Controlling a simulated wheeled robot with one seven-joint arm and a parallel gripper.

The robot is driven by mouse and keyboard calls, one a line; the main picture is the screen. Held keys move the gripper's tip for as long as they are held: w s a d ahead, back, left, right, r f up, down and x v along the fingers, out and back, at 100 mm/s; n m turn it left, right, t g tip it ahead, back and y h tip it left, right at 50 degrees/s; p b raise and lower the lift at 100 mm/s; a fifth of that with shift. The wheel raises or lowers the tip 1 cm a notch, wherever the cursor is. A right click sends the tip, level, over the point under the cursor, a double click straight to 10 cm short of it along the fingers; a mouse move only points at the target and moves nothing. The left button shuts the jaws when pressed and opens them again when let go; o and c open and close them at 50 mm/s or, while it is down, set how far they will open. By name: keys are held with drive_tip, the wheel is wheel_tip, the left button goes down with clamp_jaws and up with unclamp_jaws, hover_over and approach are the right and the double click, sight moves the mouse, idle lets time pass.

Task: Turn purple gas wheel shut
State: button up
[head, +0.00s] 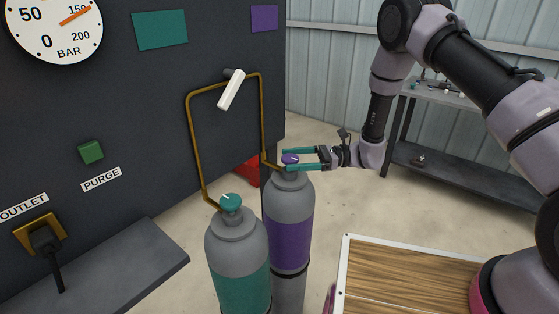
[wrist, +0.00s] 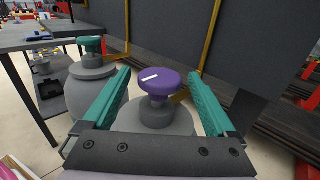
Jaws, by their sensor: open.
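The purple gas wheel (head: 290,158) sits on top of the grey cylinder with the purple band (head: 290,237). The wheel also shows in the wrist view (wrist: 159,82), with a white mark pointing to the left on its top. My gripper (head: 288,160) reaches in level from the right, with its green fingers on either side of the wheel. In the wrist view my gripper (wrist: 160,87) is open, and there is a gap between each finger and the wheel.
A second cylinder with a green band (head: 240,287) and green wheel (head: 230,202) stands close by. Brass pipes (head: 190,145) run to a white lever (head: 231,89) on the dark panel (head: 150,105). A wooden-topped surface (head: 405,275) is at front right; a shelf (head: 440,180) stands behind.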

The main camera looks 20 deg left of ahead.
drive_tip(key=shift+x, duration=2.1)
drive_tip(key=c, duration=1.4)
drive_tip(key=shift+o, duration=0.2)
